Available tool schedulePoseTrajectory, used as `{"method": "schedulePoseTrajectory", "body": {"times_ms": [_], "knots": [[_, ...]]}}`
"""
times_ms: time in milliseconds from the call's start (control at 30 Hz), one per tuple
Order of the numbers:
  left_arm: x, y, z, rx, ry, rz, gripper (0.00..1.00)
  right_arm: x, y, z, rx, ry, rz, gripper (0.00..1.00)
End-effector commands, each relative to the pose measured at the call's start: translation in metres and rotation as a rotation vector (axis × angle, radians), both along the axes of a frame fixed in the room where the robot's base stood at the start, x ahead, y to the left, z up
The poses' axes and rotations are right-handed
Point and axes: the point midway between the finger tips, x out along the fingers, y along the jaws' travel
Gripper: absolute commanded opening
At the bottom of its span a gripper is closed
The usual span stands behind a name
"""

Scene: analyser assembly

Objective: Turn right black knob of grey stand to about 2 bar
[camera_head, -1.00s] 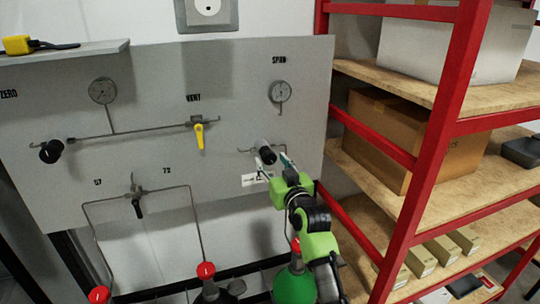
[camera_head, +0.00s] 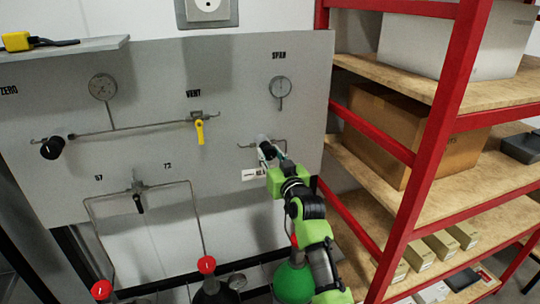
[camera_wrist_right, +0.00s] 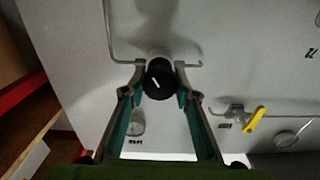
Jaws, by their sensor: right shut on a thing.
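The right black knob (camera_wrist_right: 160,80) sits between the two fingertips of my right gripper (camera_wrist_right: 160,72) in the right wrist view, with a white mark on its face. The fingers are shut on it from both sides. In the head view my right gripper (camera_head: 268,153) reaches the grey stand (camera_head: 230,85) from the lower right and mostly hides the knob. The gauge under SPAN (camera_head: 280,87) hangs above the knob; its reading is too small to tell. It also shows blurred in the wrist view (camera_wrist_right: 137,125). My left gripper is not in view.
The left black knob (camera_head: 52,148) and the yellow vent handle (camera_head: 200,131) are to the left on the panel. A red shelf rack (camera_head: 430,150) with boxes stands close on the right. A green gas cylinder (camera_head: 294,282) stands below my right arm.

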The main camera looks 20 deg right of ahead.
Motion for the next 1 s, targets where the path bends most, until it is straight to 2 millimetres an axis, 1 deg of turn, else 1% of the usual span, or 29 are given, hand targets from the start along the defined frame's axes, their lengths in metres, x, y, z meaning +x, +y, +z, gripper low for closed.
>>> {"method": "schedulePoseTrajectory", "body": {"times_ms": [100, 333, 367, 400, 433, 833, 933, 1000], "knots": [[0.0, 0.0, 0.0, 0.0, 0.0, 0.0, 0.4, 0.0, 0.0, 0.0, 0.08, 0.004, 0.0, 0.07], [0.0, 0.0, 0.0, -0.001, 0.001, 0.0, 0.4, 0.0, 0.0, 0.0, 0.089, 0.004, 0.0, 0.07], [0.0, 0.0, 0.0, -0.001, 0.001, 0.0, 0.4, 0.0, 0.0, 0.0, 0.089, 0.004, 0.0, 0.31], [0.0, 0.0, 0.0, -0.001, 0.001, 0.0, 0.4, 0.0, 0.0, 0.0, 0.089, 0.004, 0.0, 0.41], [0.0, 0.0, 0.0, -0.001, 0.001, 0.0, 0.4, 0.0, 0.0, 0.0, 0.089, 0.004, 0.0, 0.45], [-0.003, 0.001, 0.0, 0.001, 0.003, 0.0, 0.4, -0.003, 0.0, -0.001, 0.089, 0.004, 0.0, 0.45], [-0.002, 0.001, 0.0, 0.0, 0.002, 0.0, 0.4, -0.011, 0.0, -0.002, 0.088, 0.005, 0.0, 0.45], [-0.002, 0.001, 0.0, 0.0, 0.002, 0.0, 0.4, -0.021, -0.001, -0.001, 0.089, 0.004, 0.0, 0.45]]}}
